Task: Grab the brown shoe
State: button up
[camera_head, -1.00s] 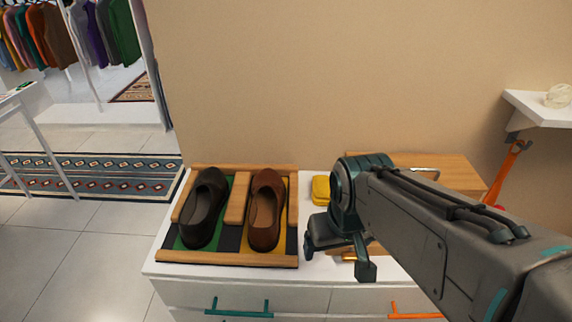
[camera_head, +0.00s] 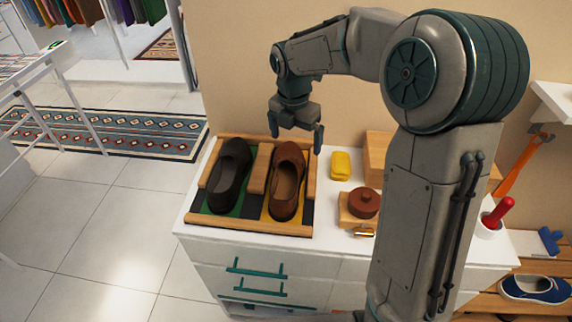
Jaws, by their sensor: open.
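The brown shoe (camera_head: 286,184) lies in the right part of a wooden tray (camera_head: 252,227) on top of a white dresser, over a yellow patch. A dark grey shoe (camera_head: 229,178) lies beside it on the left, over a green patch. A wooden divider (camera_head: 260,170) stands between them. My gripper (camera_head: 296,140) points down above the far end of the brown shoe. Its two fingers are apart, with nothing seen between them. The gripper partly overlaps the shoe's far end in the picture; I cannot tell if it touches.
Right of the tray are a yellow item (camera_head: 340,166), a brown round-lidded object (camera_head: 364,203) and a wooden box (camera_head: 377,156). A cup with a red handle (camera_head: 496,217) stands at the right. A wall (camera_head: 235,60) rises behind the dresser. Floor (camera_head: 90,215) is clear at left.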

aim_at(287, 160)
jog(key=w+f+n, duration=0.1)
jog(key=f, duration=0.2)
jog(key=w+a+f+n+p, duration=0.1)
jog(key=f+n, duration=0.1)
jog(key=f, duration=0.1)
jog(key=w+f+n, duration=0.1)
jog(key=f+n, duration=0.1)
jog(key=f, duration=0.1)
jog(key=shift+w+a+y, duration=0.35)
jog(key=shift+a+y, duration=0.05)
jog(key=shift+s+f+p, duration=0.15)
jog(key=shift+f+p, duration=0.7)
jog(key=shift+f, duration=1.85)
jog(key=c, duration=1.1)
